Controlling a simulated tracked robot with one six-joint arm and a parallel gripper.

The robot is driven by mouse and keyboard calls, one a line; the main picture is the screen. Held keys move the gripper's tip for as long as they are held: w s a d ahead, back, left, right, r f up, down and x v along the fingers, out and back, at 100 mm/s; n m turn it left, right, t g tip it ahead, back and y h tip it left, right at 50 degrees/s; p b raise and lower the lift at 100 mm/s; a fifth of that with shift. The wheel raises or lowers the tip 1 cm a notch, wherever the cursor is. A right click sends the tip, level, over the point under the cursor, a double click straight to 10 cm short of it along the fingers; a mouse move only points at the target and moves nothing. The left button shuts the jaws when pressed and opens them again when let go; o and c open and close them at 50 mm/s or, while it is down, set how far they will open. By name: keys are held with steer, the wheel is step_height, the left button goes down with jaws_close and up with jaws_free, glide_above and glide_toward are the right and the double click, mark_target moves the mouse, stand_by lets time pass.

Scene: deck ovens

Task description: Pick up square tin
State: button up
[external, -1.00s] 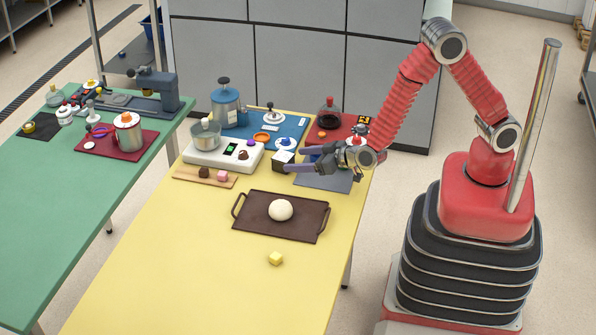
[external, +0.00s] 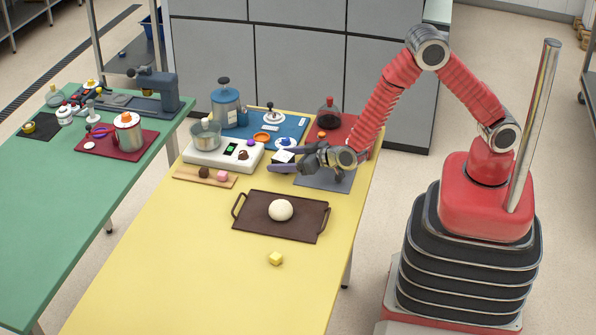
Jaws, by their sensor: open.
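The square tin (external: 284,156), a small dark box with a pale top, stands on the yellow table just right of the white scale. My gripper (external: 273,158) is open, with its fingers pointing left. One finger passes in front of the tin and hides most of its dark near side. The other finger lies just behind it. The tin shows between the two fingers; I cannot tell whether either one touches it.
A blue mat (external: 289,126) with several items lies behind. A grey mat (external: 325,184) is under my wrist. A brown tray (external: 252,232) with a white dough ball (external: 281,210) is in front.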

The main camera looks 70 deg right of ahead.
mark_target(282, 156)
steer(key=shift+w, duration=0.2)
stand_by(0.4)
steer(key=c, duration=1.3)
steer(key=shift+r, duration=5)
